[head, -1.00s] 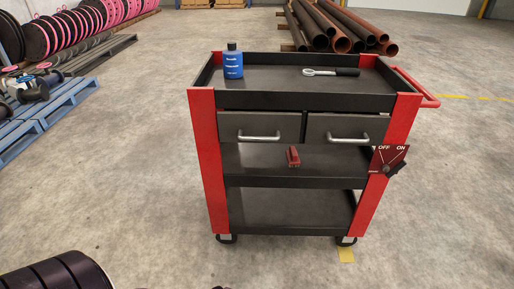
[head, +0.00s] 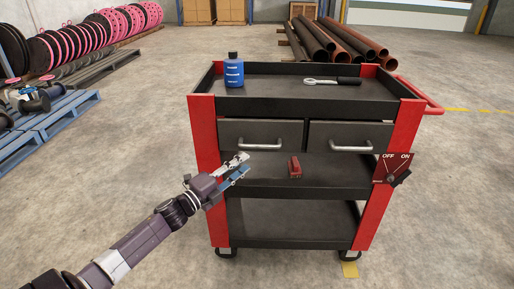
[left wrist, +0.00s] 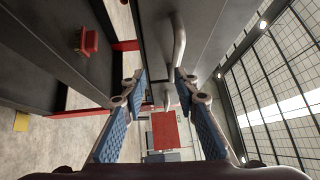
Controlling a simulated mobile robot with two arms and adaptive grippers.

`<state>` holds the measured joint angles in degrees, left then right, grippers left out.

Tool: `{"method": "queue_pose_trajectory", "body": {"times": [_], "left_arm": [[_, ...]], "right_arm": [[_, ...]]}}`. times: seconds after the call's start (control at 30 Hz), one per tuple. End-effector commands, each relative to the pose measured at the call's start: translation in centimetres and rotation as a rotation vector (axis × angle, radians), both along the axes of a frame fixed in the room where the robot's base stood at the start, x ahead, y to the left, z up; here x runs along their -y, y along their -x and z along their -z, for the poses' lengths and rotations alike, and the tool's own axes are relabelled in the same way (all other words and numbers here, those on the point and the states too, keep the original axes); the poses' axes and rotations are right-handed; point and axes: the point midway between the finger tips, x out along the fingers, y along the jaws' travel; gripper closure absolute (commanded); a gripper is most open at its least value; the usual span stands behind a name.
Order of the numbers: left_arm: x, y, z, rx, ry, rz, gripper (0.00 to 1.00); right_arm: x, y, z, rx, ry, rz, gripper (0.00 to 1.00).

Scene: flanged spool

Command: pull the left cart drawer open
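The left cart drawer (head: 240,131) is a dark grey front with a silver bar handle (head: 258,147). It looks shut or nearly so. My left gripper (head: 246,163) is below and slightly left of that handle in the head view, in front of the middle shelf. In the left wrist view the gripper (left wrist: 160,77) has its two blue-padded fingers apart with nothing held. The handle (left wrist: 179,45) stands just beyond the fingertips, closer to the right finger. I cannot tell the exact gap. My right gripper is not in view.
The right drawer (head: 372,135) is beside the left one. A red block (head: 295,166) sits on the middle shelf. An OFF/ON switch panel (head: 392,168) is at the right post.

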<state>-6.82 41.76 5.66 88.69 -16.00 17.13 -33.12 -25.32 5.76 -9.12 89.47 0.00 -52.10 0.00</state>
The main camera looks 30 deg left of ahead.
Motion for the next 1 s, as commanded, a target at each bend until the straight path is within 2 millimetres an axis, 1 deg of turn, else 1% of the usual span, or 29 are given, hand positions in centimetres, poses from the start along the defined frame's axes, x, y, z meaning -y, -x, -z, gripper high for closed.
{"method": "queue_pose_trajectory", "body": {"times": [0.03,0.1,0.2,0.37,0.6,0.8,1.0], "left_arm": [[-0.5,-0.1,-0.9,0.025,-0.038,0.022,0.72],[-0.8,-0.1,-1.7,0.052,-0.076,0.047,0.72],[-0.9,-0.2,-2.3,0.071,-0.101,0.064,0.72],[-0.6,-1.2,-2.6,0.076,-0.104,0.068,0.72],[0.1,-4.4,-3.0,0.076,-0.103,0.067,0.72],[0.7,-6.5,-3.3,0.075,-0.101,0.067,0.72],[1.0,-7.5,-3.4,0.073,-0.102,0.067,0.72]], "right_arm": [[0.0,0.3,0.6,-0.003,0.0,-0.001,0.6],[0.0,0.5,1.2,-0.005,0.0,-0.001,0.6],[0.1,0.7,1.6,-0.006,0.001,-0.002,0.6],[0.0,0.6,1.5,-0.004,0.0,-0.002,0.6],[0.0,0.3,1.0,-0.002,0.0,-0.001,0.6],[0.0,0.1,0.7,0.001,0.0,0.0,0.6],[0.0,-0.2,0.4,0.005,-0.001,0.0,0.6]]}}
